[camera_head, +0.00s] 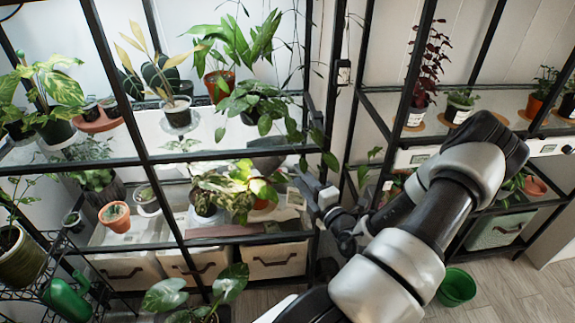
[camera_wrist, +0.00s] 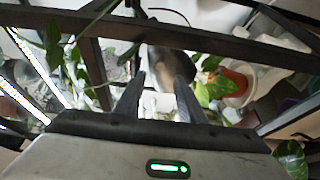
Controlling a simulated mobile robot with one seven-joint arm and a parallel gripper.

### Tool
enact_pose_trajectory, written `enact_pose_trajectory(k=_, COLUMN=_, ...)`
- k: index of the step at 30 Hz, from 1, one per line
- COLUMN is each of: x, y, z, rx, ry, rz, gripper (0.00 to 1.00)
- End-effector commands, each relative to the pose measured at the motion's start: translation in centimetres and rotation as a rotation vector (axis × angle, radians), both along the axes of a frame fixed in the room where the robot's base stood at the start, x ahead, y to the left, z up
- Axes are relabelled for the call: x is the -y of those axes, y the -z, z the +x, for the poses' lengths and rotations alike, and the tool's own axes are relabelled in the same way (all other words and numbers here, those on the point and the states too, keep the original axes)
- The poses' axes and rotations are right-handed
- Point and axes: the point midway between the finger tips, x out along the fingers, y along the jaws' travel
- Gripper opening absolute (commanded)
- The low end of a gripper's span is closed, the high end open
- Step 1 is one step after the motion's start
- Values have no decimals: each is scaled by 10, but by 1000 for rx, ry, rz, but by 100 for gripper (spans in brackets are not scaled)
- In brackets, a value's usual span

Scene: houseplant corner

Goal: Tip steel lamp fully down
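The steel lamp (camera_wrist: 166,72) shows in the wrist view as a grey metal shape just beyond and between my fingertips. In the head view, a dark grey lamp head (camera_head: 267,144) sits under the upper shelf, above lit leaves, and is partly hidden by foliage. My gripper (camera_wrist: 160,82) is open, with its two dark fingers apart and nothing clearly held between them. In the head view my gripper (camera_head: 312,190) reaches in at the right end of the left rack, below the lamp head. I cannot tell whether the fingers touch the lamp.
A dark rack bar (camera_wrist: 225,45) crosses the wrist view in front of the lamp. A terracotta pot (camera_wrist: 236,86) and leaves are close on the right. Potted plants (camera_head: 205,200) crowd the shelf left of my gripper. A green bucket (camera_head: 456,287) stands on the floor.

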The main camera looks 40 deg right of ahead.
Motion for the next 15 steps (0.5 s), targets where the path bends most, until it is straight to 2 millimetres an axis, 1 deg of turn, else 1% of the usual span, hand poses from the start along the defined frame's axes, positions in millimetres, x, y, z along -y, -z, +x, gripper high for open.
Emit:
enact_pose_trajectory(k=1, x=1, y=2, z=12, rx=2, ry=-3, rz=-2, gripper=36)
enact_pose_trajectory(k=6, x=7, y=2, z=46, rx=0, ry=-2, rz=-4, gripper=36)
enact_pose_trajectory(k=9, x=10, y=1, z=62, rx=1, ry=-2, rz=-3, gripper=36)
enact_pose_trajectory(k=12, x=11, y=1, z=73, rx=0, ry=-3, rz=-3, gripper=36)
enact_pose_trajectory(k=15, x=13, y=1, z=80, rx=1, ry=-1, rz=-2, gripper=36)
